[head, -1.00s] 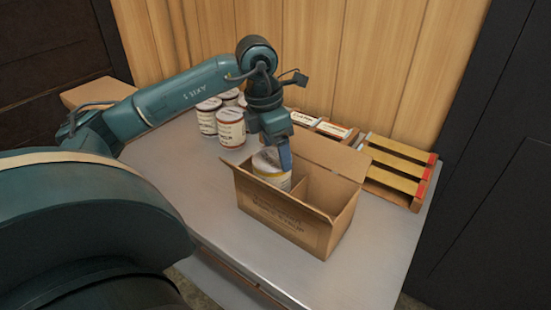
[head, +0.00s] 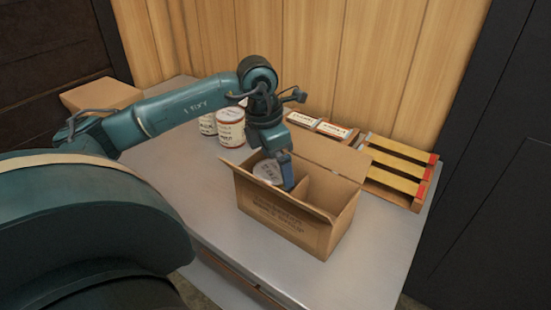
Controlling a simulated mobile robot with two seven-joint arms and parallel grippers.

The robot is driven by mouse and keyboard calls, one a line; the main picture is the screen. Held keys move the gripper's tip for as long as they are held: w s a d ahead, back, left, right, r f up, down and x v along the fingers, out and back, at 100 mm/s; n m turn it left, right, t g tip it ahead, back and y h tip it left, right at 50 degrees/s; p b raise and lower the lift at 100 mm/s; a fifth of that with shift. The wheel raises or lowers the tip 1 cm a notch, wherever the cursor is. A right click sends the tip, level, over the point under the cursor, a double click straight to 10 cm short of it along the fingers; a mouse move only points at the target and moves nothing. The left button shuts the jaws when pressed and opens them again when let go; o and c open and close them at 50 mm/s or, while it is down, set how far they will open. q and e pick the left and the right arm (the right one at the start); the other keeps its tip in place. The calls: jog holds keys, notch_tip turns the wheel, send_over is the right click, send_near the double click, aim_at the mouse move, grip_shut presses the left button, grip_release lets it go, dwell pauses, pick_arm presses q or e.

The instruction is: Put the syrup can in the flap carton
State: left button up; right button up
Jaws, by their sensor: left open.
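The flap carton (head: 283,226) stands open on the metal table, its flaps spread and a divider (head: 306,188) inside. The syrup can (head: 267,171) is down in the carton's left compartment. Only its pale lid and a little of its side show above the near wall. My left gripper (head: 287,180) reaches into the carton from above, at the right side of the can's lid. It is open; one finger shows beside the can and the other is hidden. My right gripper is not in view.
Several more cans (head: 230,127) stand on the table behind and left of the carton. Small boxes (head: 336,130) and a wooden rack (head: 396,170) sit at the back right. Another carton (head: 101,95) is at the far left. The table front is clear.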

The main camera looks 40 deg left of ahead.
pick_arm(q)
notch_tip(320, 180, up, 12)
jog(key=s+a+p, duration=0.1)
jog(key=s, duration=0.1)
dwell(0.4)
dwell(0.5)
